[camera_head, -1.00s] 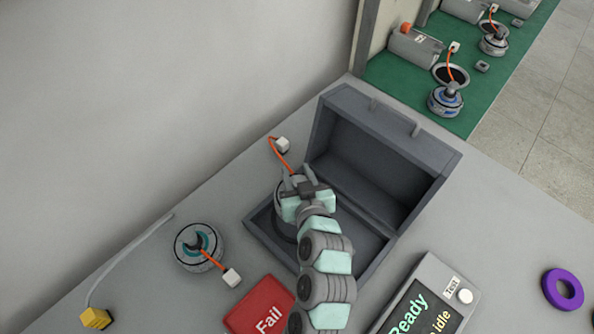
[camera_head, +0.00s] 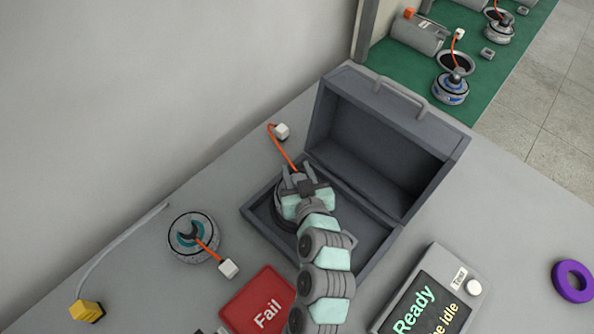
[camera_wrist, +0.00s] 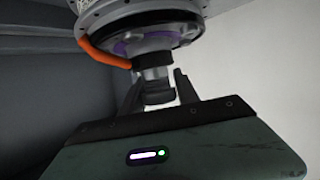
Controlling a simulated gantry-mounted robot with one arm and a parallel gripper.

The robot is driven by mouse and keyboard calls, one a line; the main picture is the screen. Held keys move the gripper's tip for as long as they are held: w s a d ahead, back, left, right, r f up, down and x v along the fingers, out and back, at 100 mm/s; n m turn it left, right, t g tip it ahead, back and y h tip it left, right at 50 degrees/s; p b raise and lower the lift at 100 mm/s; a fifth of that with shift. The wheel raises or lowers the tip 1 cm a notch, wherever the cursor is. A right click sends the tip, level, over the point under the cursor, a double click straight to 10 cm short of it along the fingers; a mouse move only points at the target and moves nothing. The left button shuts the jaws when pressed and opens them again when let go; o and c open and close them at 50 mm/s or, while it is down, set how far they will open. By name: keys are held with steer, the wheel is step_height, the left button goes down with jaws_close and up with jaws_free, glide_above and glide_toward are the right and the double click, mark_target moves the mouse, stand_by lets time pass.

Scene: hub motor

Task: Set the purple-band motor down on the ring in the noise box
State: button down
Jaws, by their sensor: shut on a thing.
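The noise box (camera_head: 355,285) stands open on the grey table, its lid (camera_head: 375,145) raised at the back. My gripper (camera_head: 298,180) is over the left part of its floor. In the wrist view my gripper (camera_wrist: 158,90) is shut on the stub shaft of the purple-band motor (camera_wrist: 150,40). A purple band shows on its face beside the orange cable. In the head view the motor (camera_head: 281,197) is mostly behind my gripper, inside the box outline. The ring is hidden or cannot be told from the motor, nor can contact with it.
The motor's orange cable runs over the box's left wall to a white plug (camera_head: 281,131). A teal-band motor (camera_head: 194,238) stands left on the table. A red Fail tray (camera_head: 258,300), a tester (camera_head: 435,300) and a purple roll (camera_head: 573,281) lie nearby.

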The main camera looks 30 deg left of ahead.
steer(key=shift+r, duration=0.1)
steer(key=shift+f+b, duration=0.65)
steer(key=shift+f, duration=0.1)
steer(key=shift+f+b, duration=0.45)
steer(key=shift+f, duration=0.05)
